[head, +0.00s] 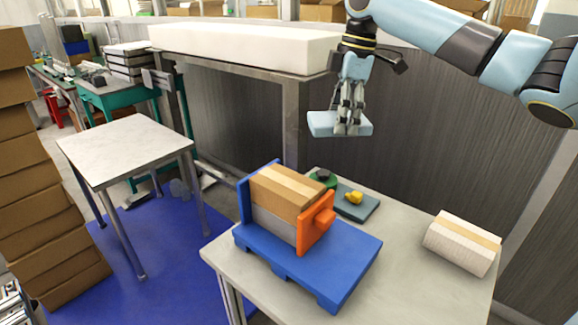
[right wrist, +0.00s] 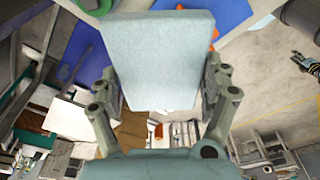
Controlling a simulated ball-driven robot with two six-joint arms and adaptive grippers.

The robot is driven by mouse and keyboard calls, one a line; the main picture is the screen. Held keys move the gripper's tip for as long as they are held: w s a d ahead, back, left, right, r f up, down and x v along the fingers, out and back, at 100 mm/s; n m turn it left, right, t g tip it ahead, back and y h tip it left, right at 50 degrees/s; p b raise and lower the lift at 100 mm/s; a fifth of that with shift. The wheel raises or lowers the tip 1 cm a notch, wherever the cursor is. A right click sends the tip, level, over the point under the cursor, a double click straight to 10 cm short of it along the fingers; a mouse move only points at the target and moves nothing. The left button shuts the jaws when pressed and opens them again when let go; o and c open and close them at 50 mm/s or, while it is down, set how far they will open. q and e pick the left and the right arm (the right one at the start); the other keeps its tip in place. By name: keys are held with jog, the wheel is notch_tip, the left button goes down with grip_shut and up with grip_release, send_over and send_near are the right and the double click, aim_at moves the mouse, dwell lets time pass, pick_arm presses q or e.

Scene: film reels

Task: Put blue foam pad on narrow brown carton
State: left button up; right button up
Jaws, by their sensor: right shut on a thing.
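The light blue foam pad (head: 322,123) is held in the air by my right gripper (head: 347,128), above and behind the work table. In the right wrist view the pad (right wrist: 165,60) is a flat slab between the two fingers (right wrist: 163,90). The brown carton (head: 284,190) with a pale tape strip lies on a grey block in a blue fixture with an orange clamp. Its top is bare. The pad is up and to the right of it, well apart. My left gripper does not show in the head view.
The blue fixture (head: 262,258) stands on the light work table (head: 410,265). A grey-blue plate with a yellow piece (head: 354,198) lies behind it. A white box with a tan band (head: 463,243) is at right. A long white block (head: 240,45) rests on the shelf behind.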

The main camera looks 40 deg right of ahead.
jog(key=shift+w+a+f, duration=0.6)
jog(key=shift+w+f, duration=0.05)
jog(key=shift+w, duration=0.05)
jog(key=p, duration=0.2)
send_near(286, 182)
jog(key=shift+w+a+f, duration=0.1)
jog(key=shift+w+f, duration=0.05)
jog(key=shift+f, duration=0.4)
jog(key=shift+w+a+f, duration=0.1)
jog(key=shift+w+f, duration=0.05)
jog(key=shift+f, duration=0.4)
jog(key=shift+a+f, duration=0.25)
jog(key=shift+f, duration=0.25)
notch_tip(286, 182, down, 4)
jog(key=shift+r+p, duration=0.2)
jog(key=shift+p, duration=0.1)
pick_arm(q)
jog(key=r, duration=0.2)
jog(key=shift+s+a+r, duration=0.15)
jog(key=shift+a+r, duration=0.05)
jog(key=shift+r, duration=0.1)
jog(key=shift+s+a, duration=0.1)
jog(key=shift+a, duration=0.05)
pick_arm(e)
jog(key=o, duration=0.9)
jog(key=shift+c, duration=0.2)
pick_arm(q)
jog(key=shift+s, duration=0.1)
